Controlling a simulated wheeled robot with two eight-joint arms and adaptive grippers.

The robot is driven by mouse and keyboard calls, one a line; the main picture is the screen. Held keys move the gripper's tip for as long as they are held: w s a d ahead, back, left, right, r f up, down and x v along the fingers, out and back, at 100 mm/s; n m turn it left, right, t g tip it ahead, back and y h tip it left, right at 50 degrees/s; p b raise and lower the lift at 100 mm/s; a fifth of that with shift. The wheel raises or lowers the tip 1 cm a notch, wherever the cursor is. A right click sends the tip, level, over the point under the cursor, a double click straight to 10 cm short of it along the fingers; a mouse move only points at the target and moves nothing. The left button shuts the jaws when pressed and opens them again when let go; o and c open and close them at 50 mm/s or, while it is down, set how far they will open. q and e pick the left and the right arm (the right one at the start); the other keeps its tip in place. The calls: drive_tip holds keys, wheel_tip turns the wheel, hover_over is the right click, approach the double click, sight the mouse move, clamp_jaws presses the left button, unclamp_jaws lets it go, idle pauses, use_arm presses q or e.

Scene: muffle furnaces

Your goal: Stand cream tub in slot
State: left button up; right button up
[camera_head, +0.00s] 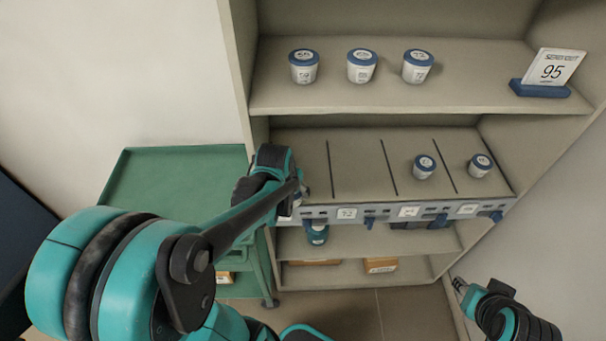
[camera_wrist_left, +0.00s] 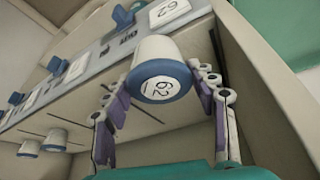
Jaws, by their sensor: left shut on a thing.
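The cream tub (camera_wrist_left: 158,52), white with a blue lid marked 62, is held between the fingers of my left gripper (camera_wrist_left: 160,84). In the head view my left gripper (camera_head: 290,190) is at the left end of the slotted shelf (camera_head: 355,165), and its arm hides most of the tub. A front label reading 62 (camera_wrist_left: 168,11) is close beside the tub in the left wrist view. I cannot tell whether the tub touches the shelf. My right gripper (camera_head: 462,287) is low at the right, away from the shelf; its finger opening is unclear.
Black lines divide the slotted shelf. Two tubs stand in its right slots (camera_head: 424,167) (camera_head: 480,165); the second slot is clear. A green cart (camera_head: 170,180) is at the left.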

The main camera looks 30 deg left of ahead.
use_arm(q)
drive_tip(key=w, duration=0.2)
drive_tip(key=w+a+b, duration=0.1)
drive_tip(key=w, duration=0.2)
drive_tip(key=shift+w+a, duration=0.1)
drive_tip(key=shift+w, duration=0.1)
drive_tip(key=w, duration=0.1)
drive_tip(key=w+b, duration=0.1)
drive_tip(key=w+a+f, duration=0.1)
drive_tip(key=shift+w+f+b, duration=0.1)
drive_tip(key=shift+w+b, duration=0.05)
drive_tip(key=shift+b, duration=0.2)
drive_tip(key=shift+f, duration=0.25)
drive_tip(key=shift+d+r, duration=0.1)
drive_tip(key=shift+r, duration=0.1)
drive_tip(key=shift+f, duration=0.25)
drive_tip(key=o, duration=1.2)
drive_tip(key=shift+o, duration=0.2)
drive_tip(key=shift+r, duration=0.1)
